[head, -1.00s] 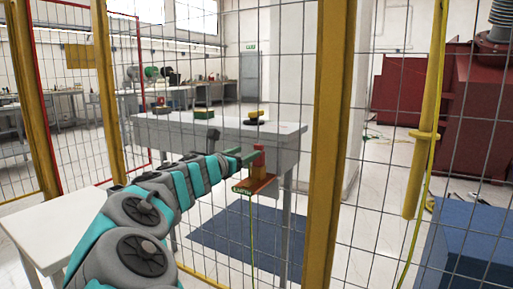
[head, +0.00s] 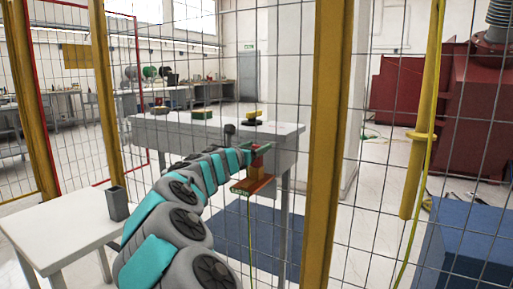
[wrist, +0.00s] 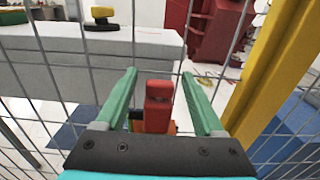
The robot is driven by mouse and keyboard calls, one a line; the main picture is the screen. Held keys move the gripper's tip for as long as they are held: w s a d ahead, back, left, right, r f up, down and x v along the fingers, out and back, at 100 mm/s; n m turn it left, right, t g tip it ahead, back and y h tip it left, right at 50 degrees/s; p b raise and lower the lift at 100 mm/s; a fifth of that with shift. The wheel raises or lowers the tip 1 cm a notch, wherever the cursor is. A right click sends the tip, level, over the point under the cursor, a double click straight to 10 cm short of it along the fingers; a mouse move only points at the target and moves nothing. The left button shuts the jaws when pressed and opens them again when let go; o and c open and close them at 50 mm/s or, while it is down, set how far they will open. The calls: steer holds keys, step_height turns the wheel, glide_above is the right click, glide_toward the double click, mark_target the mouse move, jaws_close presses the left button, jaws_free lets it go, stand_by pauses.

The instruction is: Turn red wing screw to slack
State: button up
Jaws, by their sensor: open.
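The red wing screw (wrist: 157,92) stands upright between the two green fingers of my gripper (wrist: 158,74) in the wrist view. The gripper is open, with a gap on both sides of the screw. The orange clamp body (wrist: 171,127) shows partly below the screw. In the head view my gripper (head: 259,150) is at the top of the orange clamp (head: 260,179), and the fingers partly hide the screw there. A green-yellow cable (head: 251,232) hangs from the clamp.
A wire mesh fence with a yellow post (head: 329,140) stands around the clamp. Behind is a grey table (head: 175,128) with small objects on it. A white table (head: 60,225) with a grey bin (head: 118,203) is at left. A blue block (head: 470,245) is at right.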

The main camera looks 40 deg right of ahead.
jaws_close()
stand_by(0.5)
